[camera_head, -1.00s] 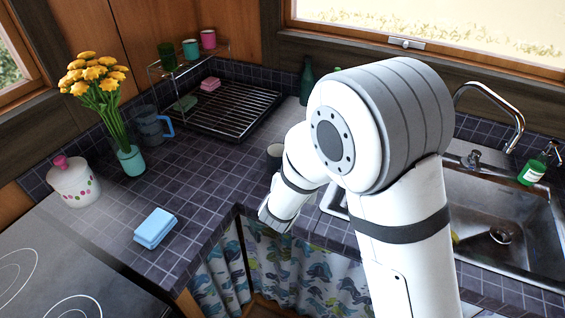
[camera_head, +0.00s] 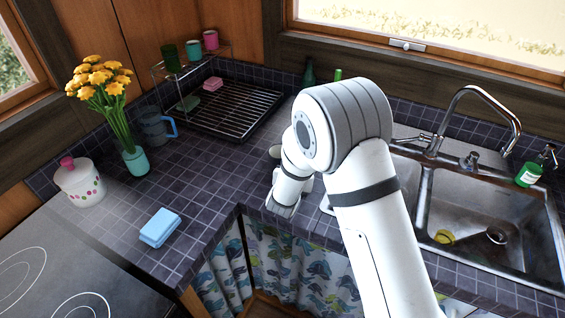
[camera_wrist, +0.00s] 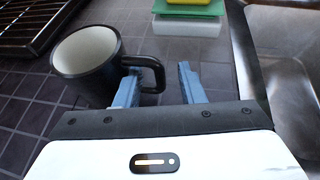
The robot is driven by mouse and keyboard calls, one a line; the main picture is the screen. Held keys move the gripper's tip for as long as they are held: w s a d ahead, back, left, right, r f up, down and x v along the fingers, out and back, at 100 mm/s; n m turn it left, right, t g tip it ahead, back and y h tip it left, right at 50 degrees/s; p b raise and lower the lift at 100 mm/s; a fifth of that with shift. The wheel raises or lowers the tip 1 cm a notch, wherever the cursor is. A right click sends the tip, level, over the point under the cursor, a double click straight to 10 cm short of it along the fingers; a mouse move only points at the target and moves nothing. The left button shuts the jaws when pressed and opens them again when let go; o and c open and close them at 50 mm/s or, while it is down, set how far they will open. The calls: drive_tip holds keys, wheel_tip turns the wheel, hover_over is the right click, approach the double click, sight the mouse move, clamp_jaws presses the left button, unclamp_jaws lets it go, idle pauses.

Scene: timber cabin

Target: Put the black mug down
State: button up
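The black mug (camera_wrist: 95,68), pale inside, stands upright on the dark tiled counter at the left of the wrist view. In the head view the mug (camera_head: 274,154) is mostly hidden behind my arm. My gripper (camera_wrist: 160,80) is open, with its two blue-grey fingers well apart. The mug's handle reaches into the space between them, and the left finger overlaps it in the picture. I cannot tell whether that finger touches the handle. In the head view my gripper (camera_head: 283,206) is near the counter's front edge.
A wire drying rack (camera_head: 232,108) stands behind, with a sink (camera_head: 475,215) at the right. A green and white stack (camera_wrist: 187,22) lies beyond the fingers. A blue sponge (camera_head: 160,227), blue mug (camera_head: 155,126) and flower vase (camera_head: 133,160) are at the left. Tiles between are clear.

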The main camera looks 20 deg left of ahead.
clamp_jaws()
drive_tip(key=shift+r, duration=0.1)
idle(0.6)
